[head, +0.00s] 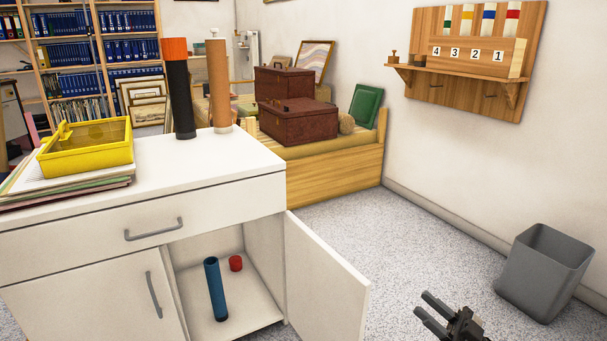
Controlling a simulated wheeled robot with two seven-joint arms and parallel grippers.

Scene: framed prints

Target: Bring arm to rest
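My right gripper (430,307) shows at the bottom right edge of the head view, over the speckled floor. Its two fingers are apart with nothing between them. It is to the right of the white cabinet's open door (322,283) and apart from it. My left gripper is not in view. Inside the open cabinet (240,205), a blue tube (215,288) stands upright, with a small red cap (235,263) beside it.
On the cabinet top stand a black tube with an orange cap (180,95), a brown tube (218,85) and a yellow box (88,145) on papers. A grey bin (545,272) stands at right. A wooden wall shelf (465,65) hangs above. Floor between is clear.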

